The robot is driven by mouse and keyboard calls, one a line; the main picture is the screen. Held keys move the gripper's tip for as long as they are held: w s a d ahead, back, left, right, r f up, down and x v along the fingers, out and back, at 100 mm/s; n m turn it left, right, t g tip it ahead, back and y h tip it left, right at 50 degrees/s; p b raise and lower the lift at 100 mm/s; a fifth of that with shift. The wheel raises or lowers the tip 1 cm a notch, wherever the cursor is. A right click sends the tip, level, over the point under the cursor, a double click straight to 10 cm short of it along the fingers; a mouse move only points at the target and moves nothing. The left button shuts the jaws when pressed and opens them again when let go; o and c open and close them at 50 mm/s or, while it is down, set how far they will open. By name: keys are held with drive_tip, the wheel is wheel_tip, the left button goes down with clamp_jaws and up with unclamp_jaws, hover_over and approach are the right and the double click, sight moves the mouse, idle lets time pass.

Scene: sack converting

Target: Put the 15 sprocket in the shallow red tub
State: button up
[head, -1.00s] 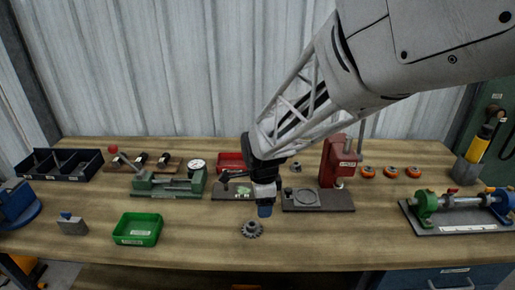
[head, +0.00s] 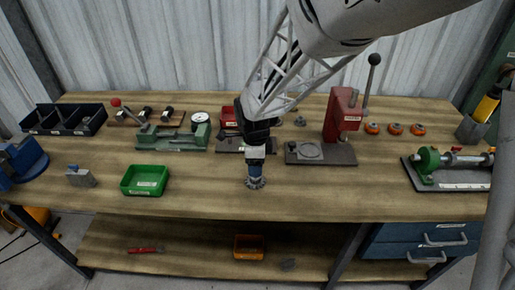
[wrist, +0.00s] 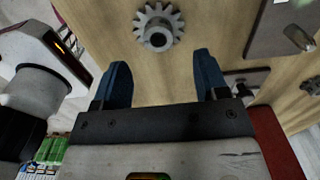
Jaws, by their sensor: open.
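A grey metal sprocket (head: 255,184) with a raised hub lies flat on the bench near its front edge. It shows whole in the wrist view (wrist: 158,27), with no readable number. My gripper (head: 255,174) points down just over it, with open blue fingers. In the wrist view my gripper (wrist: 160,65) has nothing between its fingers, and the sprocket lies beyond the tips.
A green tub (head: 145,180) stands left of the sprocket. Behind are a green fixture (head: 172,139), a red lever press (head: 340,118) and orange-rimmed parts (head: 395,129). A roller fixture (head: 450,168) is at right. An orange tub (head: 249,247) sits on the lower shelf.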

drive_tip(key=shift+f, duration=0.2)
drive_tip(key=shift+s+f, duration=0.1)
drive_tip(key=shift+f, duration=2.55)
clamp_jaws()
drive_tip(key=shift+r, duration=0.2)
